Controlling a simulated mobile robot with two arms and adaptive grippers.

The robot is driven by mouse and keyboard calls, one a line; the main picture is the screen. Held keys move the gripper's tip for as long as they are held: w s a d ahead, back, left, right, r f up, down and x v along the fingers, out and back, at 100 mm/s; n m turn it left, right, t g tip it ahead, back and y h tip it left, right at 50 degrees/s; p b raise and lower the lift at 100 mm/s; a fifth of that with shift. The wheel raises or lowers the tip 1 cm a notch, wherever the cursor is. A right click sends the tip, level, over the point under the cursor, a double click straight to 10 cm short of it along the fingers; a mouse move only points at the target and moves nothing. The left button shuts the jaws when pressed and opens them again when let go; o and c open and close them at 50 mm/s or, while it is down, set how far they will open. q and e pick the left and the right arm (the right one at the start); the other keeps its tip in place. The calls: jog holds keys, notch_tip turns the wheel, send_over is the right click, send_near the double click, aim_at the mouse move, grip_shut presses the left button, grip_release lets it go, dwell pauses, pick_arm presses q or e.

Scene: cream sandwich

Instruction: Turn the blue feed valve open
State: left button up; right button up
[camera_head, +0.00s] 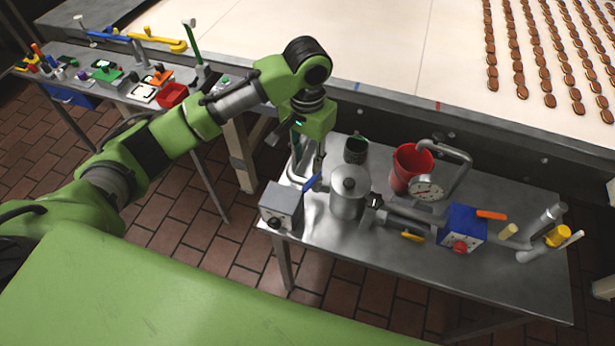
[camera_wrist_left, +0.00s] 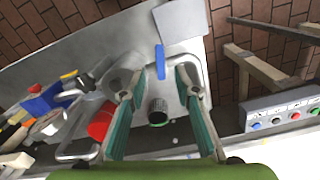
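The blue feed valve's handle (camera_head: 312,183) is a small blue lever between a grey box (camera_head: 281,207) and a lidded metal pot (camera_head: 348,196) on the steel table. It also shows as a narrow blue bar in the left wrist view (camera_wrist_left: 160,61). My left gripper (camera_head: 308,165) points down just above the lever. In the left wrist view its two fingers (camera_wrist_left: 160,78) are spread apart, with the lever appearing between the tips and nothing gripped. I cannot tell whether a finger touches it. My right gripper is not in view.
A dark cup (camera_head: 356,149), red bucket (camera_head: 411,165), pressure gauge (camera_head: 428,189) and blue box (camera_head: 461,227) with an orange lever (camera_head: 492,215) crowd the table (camera_head: 400,255). A conveyor (camera_head: 400,60) runs behind. The table's front strip is mostly clear.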

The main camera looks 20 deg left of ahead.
aim_at(307, 186)
pick_arm(q)
notch_tip(307, 186, down, 8)
jog(key=shift+r+p, duration=0.1)
jog(key=shift+p, duration=0.7)
jog(key=shift+f, duration=0.7)
grip_shut()
